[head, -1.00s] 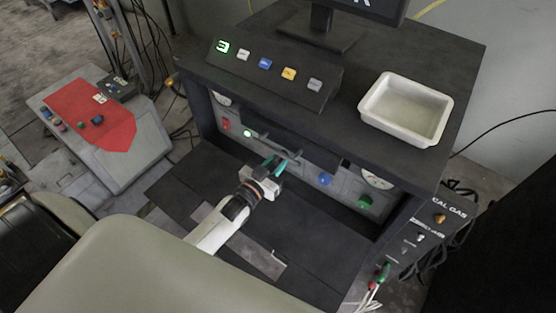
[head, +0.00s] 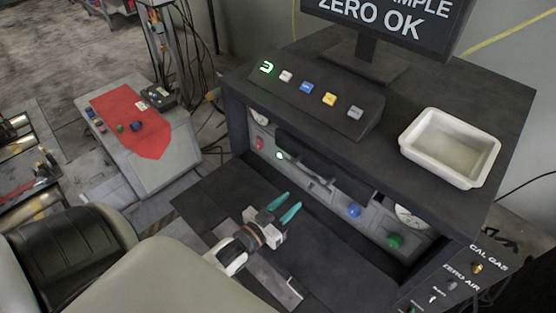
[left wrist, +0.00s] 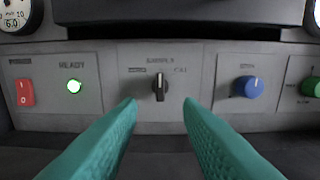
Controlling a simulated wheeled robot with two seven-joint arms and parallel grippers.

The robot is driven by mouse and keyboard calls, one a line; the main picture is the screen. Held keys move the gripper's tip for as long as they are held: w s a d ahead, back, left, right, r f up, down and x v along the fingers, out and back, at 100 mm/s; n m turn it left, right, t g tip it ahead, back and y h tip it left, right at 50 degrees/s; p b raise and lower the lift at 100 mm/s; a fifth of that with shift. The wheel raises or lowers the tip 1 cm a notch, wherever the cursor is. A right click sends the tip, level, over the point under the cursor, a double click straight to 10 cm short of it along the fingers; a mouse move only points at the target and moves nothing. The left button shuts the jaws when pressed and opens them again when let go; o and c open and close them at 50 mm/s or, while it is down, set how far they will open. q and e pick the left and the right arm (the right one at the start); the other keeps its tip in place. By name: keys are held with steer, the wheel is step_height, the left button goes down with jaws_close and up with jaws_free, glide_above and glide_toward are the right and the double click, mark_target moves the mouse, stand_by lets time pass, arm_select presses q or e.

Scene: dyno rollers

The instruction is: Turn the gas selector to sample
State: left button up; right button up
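The gas selector is a small black knob (left wrist: 160,87) in the middle of the front panel (left wrist: 120,65) in the left wrist view. Its pointer stands about upright, between a label on its left and one on its right; the lettering is too blurred to read surely. My left gripper (head: 289,203) is open and empty, in front of the panel and apart from it. In the left wrist view its teal fingers (left wrist: 159,104) frame the knob from below on both sides, not visibly touching it. My right gripper is not in view.
A red switch (left wrist: 25,92) and lit green lamp (left wrist: 74,86) are left of the knob; a blue knob (left wrist: 249,87) and green knob (left wrist: 310,87) are right. A dark shelf overhangs the panel. A white tray (head: 408,140) sits on top. The monitor (head: 385,25) reads "ZERO OK".

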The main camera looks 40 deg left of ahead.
arm_select(q)
steer(key=shift+s+a+b, duration=0.15)
steer(key=shift+s+b, duration=0.05)
steer(key=shift+s, duration=0.75)
steer(key=shift+s+a+b, duration=0.1)
steer(key=shift+s+b, duration=0.05)
steer(key=shift+s, duration=0.75)
steer(key=shift+s, duration=0.1)
